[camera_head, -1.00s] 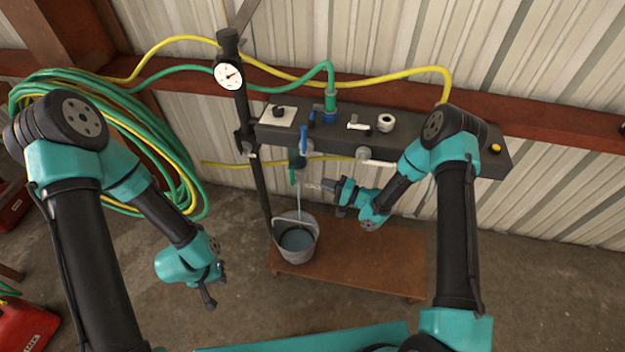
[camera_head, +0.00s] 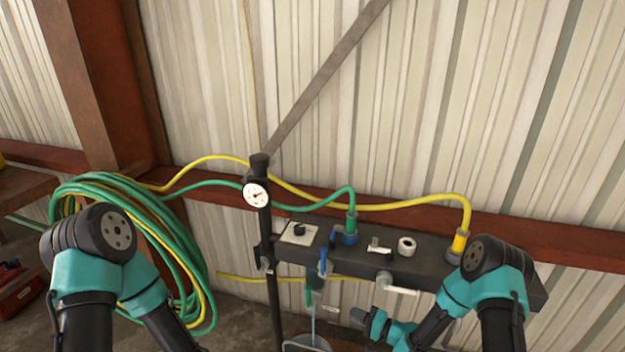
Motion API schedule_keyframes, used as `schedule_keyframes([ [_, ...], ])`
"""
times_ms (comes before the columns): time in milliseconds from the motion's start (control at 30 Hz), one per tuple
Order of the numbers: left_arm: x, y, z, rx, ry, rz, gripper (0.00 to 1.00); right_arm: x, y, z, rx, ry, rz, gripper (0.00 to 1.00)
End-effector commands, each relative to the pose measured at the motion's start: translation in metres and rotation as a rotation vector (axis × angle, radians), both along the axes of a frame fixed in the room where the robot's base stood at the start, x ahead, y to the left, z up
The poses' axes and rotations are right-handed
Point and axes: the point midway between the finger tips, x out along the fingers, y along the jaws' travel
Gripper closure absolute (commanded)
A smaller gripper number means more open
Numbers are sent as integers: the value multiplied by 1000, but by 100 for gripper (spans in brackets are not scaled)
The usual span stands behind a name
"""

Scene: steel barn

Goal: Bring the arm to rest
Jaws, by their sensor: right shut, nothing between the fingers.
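My right gripper (camera_head: 333,310) is low in the view, right of the tap's thin water stream (camera_head: 313,325). It is shut and empty, with its fingers pointing left, and appears apart from the tap. My right arm (camera_head: 490,275) reaches in from the lower right, in front of the right end of the dark manifold (camera_head: 350,262). My left arm (camera_head: 90,260) comes in from the lower left, and its gripper is below the picture's edge. The bucket (camera_head: 300,348) under the stream shows only its rim.
A gauge (camera_head: 256,194) sits on a black post beside the manifold. A yellow hose (camera_head: 405,206) and a green hose (camera_head: 225,183) run along the wall's red beam. A hose coil (camera_head: 188,250) hangs behind my left arm. A blue lever (camera_head: 323,262) is on the manifold's front.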

Motion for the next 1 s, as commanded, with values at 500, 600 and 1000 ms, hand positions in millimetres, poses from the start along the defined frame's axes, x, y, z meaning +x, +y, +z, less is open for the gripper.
schedule_keyframes([
  [500, 0, 0, 0, 0, 0, 0, 100, -89, -37, -54, -796, 176, -37, 100],
  [600, 0, 0, 0, 0, 0, 0, 100, -126, -44, -57, -926, 244, 37, 100],
  [1000, 0, 0, 0, 0, 0, 0, 100, -246, -54, -41, -1140, 446, 337, 100],
])
